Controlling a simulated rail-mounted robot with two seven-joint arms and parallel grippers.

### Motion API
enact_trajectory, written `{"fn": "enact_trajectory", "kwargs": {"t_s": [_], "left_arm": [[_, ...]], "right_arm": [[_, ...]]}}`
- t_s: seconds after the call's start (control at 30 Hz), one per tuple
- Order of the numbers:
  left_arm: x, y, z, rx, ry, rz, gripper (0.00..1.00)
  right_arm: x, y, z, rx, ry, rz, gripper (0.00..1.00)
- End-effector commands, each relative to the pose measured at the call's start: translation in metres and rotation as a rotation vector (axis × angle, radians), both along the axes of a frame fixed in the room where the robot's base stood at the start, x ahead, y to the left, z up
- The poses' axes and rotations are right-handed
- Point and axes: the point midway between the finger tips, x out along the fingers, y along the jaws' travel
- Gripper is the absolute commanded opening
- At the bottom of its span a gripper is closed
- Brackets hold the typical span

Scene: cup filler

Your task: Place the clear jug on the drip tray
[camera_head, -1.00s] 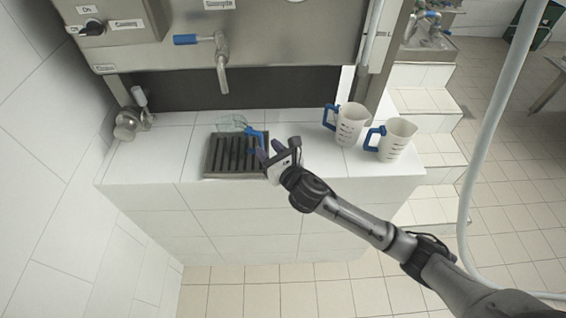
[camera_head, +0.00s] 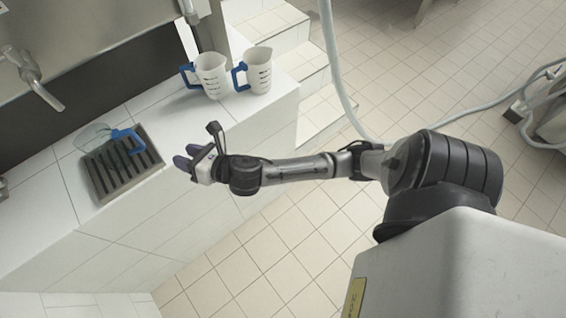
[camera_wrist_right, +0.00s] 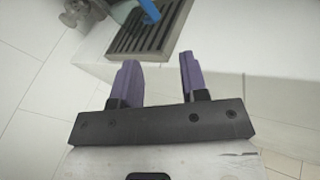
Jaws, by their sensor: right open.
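The clear jug (camera_head: 93,136) with a blue handle (camera_head: 128,139) is at the drip tray (camera_head: 112,176), over its back part in the head view. I cannot tell whether all of its base rests on the tray. The tray is a dark slatted grate set in the white tiled counter. In the right wrist view the tray (camera_wrist_right: 150,35) and the blue handle (camera_wrist_right: 149,10) show at the top; the jug is mostly cut off. My right gripper (camera_head: 188,158) is open and empty, apart from the jug, near the counter's front edge. Its two purple fingers (camera_wrist_right: 158,75) have nothing between them. My left gripper is not in view.
Two white measuring jugs, one (camera_head: 211,75) left of the other (camera_head: 256,70), stand on the counter with blue handles. A metal spout (camera_head: 36,80) hangs above the counter at the upper left. A pale hose (camera_head: 340,75) and tiled steps (camera_head: 283,30) are beyond. The floor in front is clear.

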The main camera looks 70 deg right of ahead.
Motion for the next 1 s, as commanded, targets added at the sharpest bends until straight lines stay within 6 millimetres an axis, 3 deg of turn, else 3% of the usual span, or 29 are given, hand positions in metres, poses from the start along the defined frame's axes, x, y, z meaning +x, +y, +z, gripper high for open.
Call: {"fn": "enact_trajectory", "kwargs": {"t_s": [0.17,0.3,0.5,0.7,0.83,1.0], "left_arm": [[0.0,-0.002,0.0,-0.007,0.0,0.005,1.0],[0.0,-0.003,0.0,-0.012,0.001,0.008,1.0],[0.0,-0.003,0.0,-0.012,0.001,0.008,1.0],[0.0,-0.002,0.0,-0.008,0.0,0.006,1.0],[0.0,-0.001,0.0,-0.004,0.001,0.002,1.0],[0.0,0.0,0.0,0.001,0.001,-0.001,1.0]], "right_arm": [[-0.06,0.004,-0.057,0.682,0.227,-0.267,0.4],[-0.12,0.01,-0.097,1.204,0.372,-0.591,0.4],[-0.201,0.021,-0.13,1.732,0.451,-1.107,0.4],[-0.255,0.03,-0.142,1.984,0.424,-1.502,0.4],[-0.272,0.034,-0.143,2.048,0.398,-1.633,0.4],[-0.278,0.035,-0.144,2.07,0.386,-1.684,0.4]]}}
